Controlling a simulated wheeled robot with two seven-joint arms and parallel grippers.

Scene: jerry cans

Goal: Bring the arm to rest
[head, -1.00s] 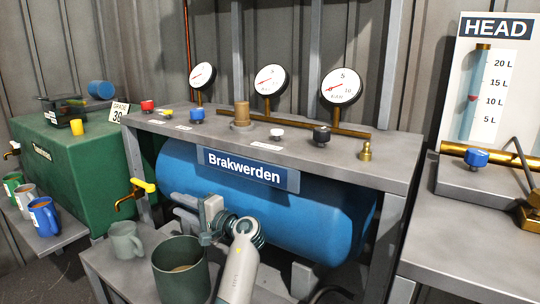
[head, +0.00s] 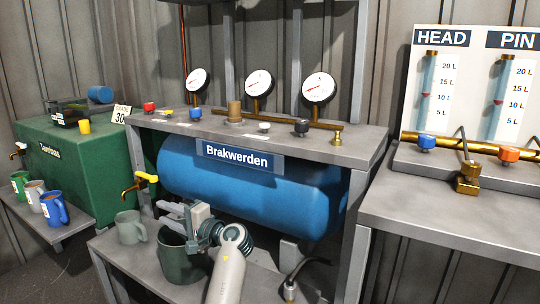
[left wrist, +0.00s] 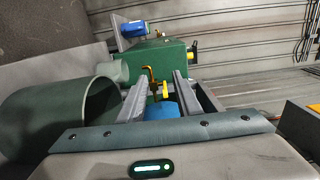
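My left gripper (head: 168,214) is in the head view, above a dark green pot (head: 180,262) on the lower shelf and in front of the blue Brakwerden tank (head: 250,185). Its two fingers point left and stand apart with nothing between them. In the left wrist view the gripper (left wrist: 158,92) also shows a clear gap between its fingers, and the pot (left wrist: 45,120) is beside the left finger. My right gripper is in neither view.
A grey-green mug (head: 130,228) stands left of the pot, near the brass tap (head: 137,186) with a yellow handle. A hose nozzle (head: 290,290) is at the shelf's right. Several mugs, including a blue one (head: 54,209), stand by the green tank (head: 70,165). Gauges line the upper bench (head: 355,150).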

